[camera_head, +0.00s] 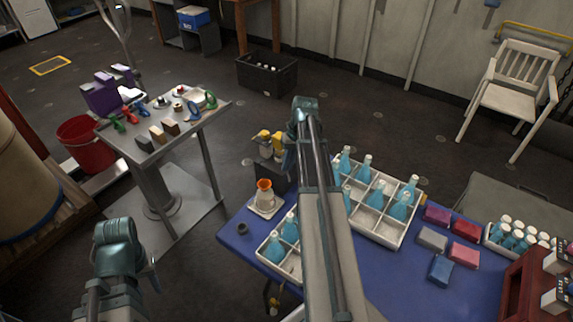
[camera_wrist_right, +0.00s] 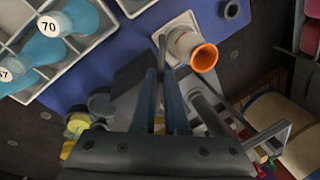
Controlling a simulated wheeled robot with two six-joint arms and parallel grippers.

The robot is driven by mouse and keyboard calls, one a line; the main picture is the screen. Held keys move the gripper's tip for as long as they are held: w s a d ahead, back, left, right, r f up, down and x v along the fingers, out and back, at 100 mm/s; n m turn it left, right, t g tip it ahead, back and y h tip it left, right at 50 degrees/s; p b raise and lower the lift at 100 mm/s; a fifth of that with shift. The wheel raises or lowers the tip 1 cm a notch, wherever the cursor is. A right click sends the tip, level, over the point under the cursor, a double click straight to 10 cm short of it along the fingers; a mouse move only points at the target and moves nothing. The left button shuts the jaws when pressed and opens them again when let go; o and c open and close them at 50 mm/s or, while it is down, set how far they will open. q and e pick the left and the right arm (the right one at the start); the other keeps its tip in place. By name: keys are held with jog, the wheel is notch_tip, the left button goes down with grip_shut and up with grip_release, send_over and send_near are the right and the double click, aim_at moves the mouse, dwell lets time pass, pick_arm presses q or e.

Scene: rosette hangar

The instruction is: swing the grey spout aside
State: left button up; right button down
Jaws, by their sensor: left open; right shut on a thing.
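A white flask with an orange mouth (camera_head: 265,190) stands on a small white plate (camera_head: 267,208) on the blue table. It also shows in the right wrist view (camera_wrist_right: 190,48). In the head view my right wrist (camera_head: 303,112) hides most of the dark dispenser stand (camera_head: 270,176) and the spout. My left gripper (camera_head: 114,240) is open at lower left, away from the table; its fingertips are mostly hidden.
A white divided crate (camera_head: 387,230) of blue bottles stands to the right of the stand, and a smaller white tray (camera_head: 290,268) in front. Two yellow-topped items (camera_head: 270,140) are behind. Coloured blocks (camera_head: 464,253) lie further right. A grey table (camera_head: 180,135) with small tools stands left.

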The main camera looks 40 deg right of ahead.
jog(key=d+n, duration=0.1)
jog(key=n, duration=0.1)
jog(key=d+n+g, duration=0.1)
jog(key=shift+s+d+n, duration=0.2)
jog(key=shift+d+n, duration=0.1)
jog(key=shift+n, duration=0.1)
jog(key=c, duration=0.9)
grip_release()
jog(key=shift+c, duration=0.2)
jog(key=shift+r, duration=0.1)
jog(key=p+v, duration=1.3)
jog(key=shift+d+r, duration=0.2)
jog(key=shift+r, duration=0.1)
jog(key=shift+a, duration=0.1)
